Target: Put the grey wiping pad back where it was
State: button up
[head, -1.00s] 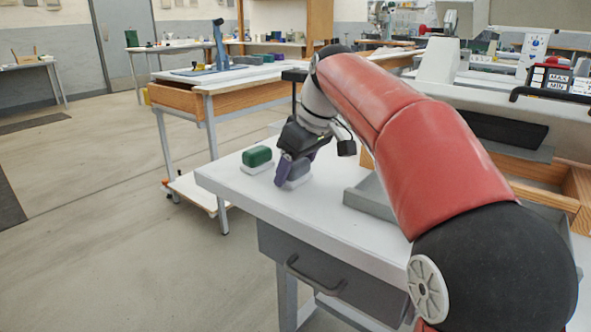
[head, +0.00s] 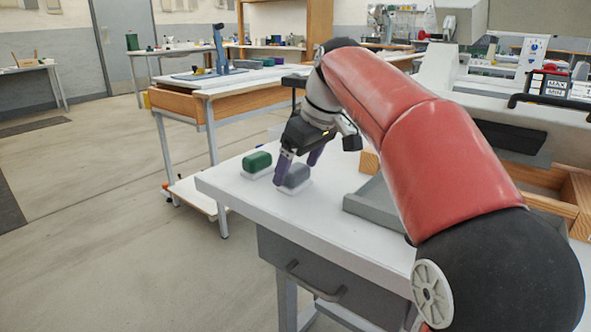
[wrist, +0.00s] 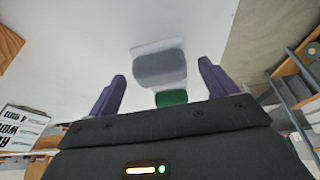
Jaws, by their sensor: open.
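The grey wiping pad (head: 296,175) rests on a pale base on the white table, just right of the green pad (head: 257,161). My gripper (head: 297,168) is open, its purple fingers close to the grey pad and apart from each other. In the wrist view the grey pad (wrist: 159,68) lies ahead of and between the open fingers (wrist: 165,92), with nothing gripped. The green pad (wrist: 171,98) shows behind it, partly hidden by my gripper.
The white table (head: 235,188) has a drawer with a handle below. A grey tray (head: 372,205) sits to the right of the pads, partly behind my arm. A second wooden-edged workbench (head: 182,99) stands behind. The table's left edge is close to the green pad.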

jog(key=p+v, duration=0.2)
jog(key=v, duration=0.7)
jog(key=shift+r, duration=0.4)
jog(key=shift+s+d, duration=0.15)
jog(key=shift+s, duration=0.1)
